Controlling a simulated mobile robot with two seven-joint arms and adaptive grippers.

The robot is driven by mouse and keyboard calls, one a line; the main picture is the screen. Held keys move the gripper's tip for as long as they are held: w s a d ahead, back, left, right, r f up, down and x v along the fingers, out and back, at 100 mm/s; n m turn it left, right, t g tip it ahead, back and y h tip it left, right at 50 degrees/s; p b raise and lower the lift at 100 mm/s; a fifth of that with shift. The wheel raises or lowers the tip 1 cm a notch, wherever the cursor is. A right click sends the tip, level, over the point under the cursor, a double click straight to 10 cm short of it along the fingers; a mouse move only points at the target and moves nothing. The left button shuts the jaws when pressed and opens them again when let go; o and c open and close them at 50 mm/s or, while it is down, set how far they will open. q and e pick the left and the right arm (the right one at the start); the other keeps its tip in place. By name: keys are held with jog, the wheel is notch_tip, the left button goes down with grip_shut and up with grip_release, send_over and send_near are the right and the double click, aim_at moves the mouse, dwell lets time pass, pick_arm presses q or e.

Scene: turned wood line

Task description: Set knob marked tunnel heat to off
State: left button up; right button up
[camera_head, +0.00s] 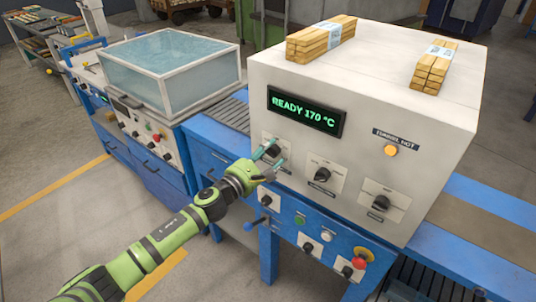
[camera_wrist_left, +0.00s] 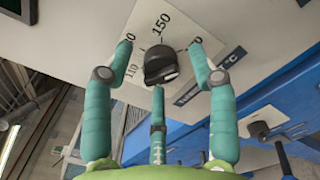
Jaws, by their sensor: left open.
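The tunnel heat knob (camera_wrist_left: 160,65) is black and sits on a white dial plate (camera_wrist_left: 160,22) with printed numbers including 110 and 150. A label below it is partly hidden by a finger. In the head view the knob (camera_head: 272,150) is the leftmost on the white machine's front, partly covered by my fingers. My left gripper (camera_head: 271,158) is open in front of it. In the left wrist view its green fingers (camera_wrist_left: 163,60) stand around the knob, apart from it. I cannot tell exactly where the knob points. My right gripper is not in view.
The white machine's display (camera_head: 305,111) reads READY 170 °C. A middle knob (camera_head: 322,174) and a right knob (camera_head: 380,203) sit beside the first. An amber lamp (camera_head: 391,150) glows under a TUNNEL HOT label. Below is a blue panel with buttons and a red mushroom button (camera_head: 362,254).

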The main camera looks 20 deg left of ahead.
pick_arm(q)
jog(key=c, duration=1.1)
jog(key=shift+c, duration=0.2)
